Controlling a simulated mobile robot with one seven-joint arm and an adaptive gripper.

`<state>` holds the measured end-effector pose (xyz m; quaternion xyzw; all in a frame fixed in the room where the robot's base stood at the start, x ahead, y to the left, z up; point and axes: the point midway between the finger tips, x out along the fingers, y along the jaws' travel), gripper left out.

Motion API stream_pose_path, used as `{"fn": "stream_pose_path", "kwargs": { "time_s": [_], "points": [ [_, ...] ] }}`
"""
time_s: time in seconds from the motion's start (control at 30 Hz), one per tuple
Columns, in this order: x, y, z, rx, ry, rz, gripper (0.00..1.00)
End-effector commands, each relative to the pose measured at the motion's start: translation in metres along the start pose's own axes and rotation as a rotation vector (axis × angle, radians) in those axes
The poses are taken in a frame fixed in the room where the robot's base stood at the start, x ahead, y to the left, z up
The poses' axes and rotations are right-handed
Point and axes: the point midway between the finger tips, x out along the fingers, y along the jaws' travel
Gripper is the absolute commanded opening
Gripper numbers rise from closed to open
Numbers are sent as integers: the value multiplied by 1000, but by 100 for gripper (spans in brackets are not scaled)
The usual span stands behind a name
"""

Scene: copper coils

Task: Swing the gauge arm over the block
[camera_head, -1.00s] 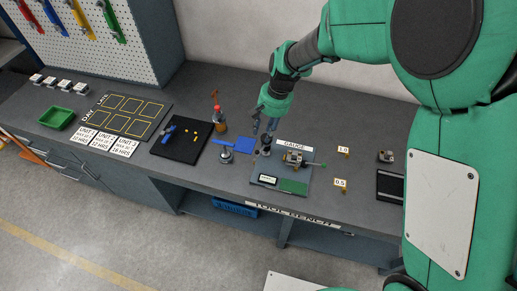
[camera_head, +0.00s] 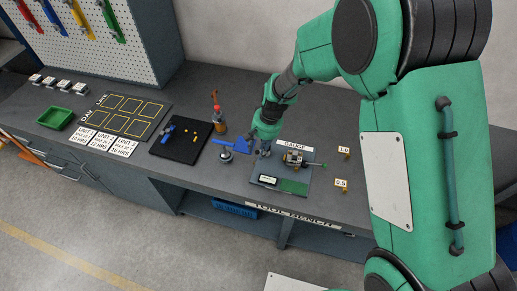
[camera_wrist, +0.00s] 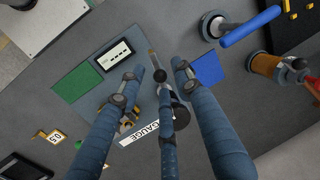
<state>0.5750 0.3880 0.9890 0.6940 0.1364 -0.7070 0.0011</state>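The gauge plate (camera_head: 262,168) lies on the bench and carries a GAUGE label, a small white display and a green pad. A brassy grey block (camera_head: 293,158) sits on it, with a green-tipped rod at its right. In the wrist view the block (camera_wrist: 128,123) is partly hidden behind a finger. The gauge arm (camera_wrist: 153,58) shows there as a thin bar with a black knob, close to a dark round post. My gripper (camera_head: 263,148) is low over the plate's back left corner. Its fingers (camera_wrist: 160,72) are spread around the knob; contact cannot be told.
A blue-handled tool on a round base (camera_head: 226,155) and an orange-brown bottle (camera_head: 219,122) stand left of my gripper. A black tray (camera_head: 181,143) lies farther left. Yellow 1.0 and 0.5 tags (camera_head: 341,184) stand right of the plate.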

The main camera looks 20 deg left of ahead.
Motion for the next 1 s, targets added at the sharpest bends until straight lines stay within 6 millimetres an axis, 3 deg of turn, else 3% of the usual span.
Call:
{"fn": "stream_pose_path", "kwargs": {
  "time_s": [0.23, 0.4, 0.43, 1.0],
  "points": [
    [0, 0, 0, 0, 0, 0, 34],
    [0, 0, 0, 0, 0, 0, 2],
    [0, 0, 0, 0, 0, 0, 0],
    [-1, 5, 1, -59, -11, 0, 0]
  ]
}}
